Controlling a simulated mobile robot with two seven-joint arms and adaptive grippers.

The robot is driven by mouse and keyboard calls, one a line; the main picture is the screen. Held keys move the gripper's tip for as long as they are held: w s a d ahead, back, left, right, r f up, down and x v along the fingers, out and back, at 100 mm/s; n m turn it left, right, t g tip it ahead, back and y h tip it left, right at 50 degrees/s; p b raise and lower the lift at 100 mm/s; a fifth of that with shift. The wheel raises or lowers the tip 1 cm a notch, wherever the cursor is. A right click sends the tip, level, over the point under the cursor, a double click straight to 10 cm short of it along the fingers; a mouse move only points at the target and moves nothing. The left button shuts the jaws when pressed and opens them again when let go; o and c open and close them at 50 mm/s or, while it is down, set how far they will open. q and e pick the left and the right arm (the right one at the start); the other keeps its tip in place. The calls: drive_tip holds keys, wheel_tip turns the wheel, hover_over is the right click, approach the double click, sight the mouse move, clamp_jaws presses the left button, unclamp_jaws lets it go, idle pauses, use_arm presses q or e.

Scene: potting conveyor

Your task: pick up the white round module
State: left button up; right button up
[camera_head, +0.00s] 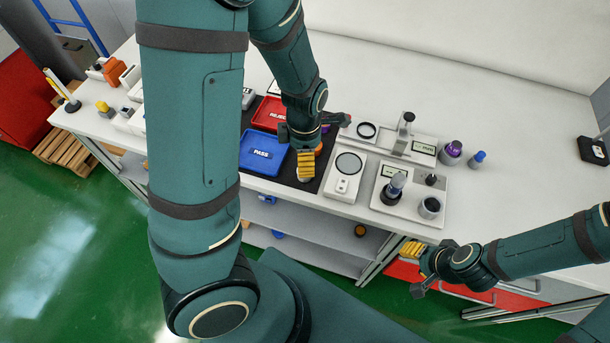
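My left gripper (305,172) points down over the dark mat, between the blue PASS tray (248,165) and a white device with a round grey plate (342,186). Its yellow ribbed fingers hide most of what lies under them. A small pale rounded edge (304,180) shows just below the fingertips. It may be the white round module, but I cannot tell whether the fingers touch it or grip it. My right gripper (409,250) is off the table's front edge, far from the mat, with nothing visible in it.
A red tray (268,113) lies behind the blue one. At the right are a white station with a display and cups (411,190), a purple-topped jar (451,153) and a blue-topped bottle (478,159). The table's right side (530,160) is mostly clear. My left arm hides part of the table.

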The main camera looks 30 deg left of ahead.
use_arm(q)
drive_tip(key=f, duration=0.2)
drive_tip(key=f+b, duration=0.2)
drive_tip(key=f, duration=0.1)
drive_tip(key=shift+s+a+f, duration=0.1)
drive_tip(key=shift+s+f, duration=0.2)
drive_tip(key=shift+s, duration=0.1)
drive_tip(key=shift+f, duration=0.45)
drive_tip(key=c, duration=1.2)
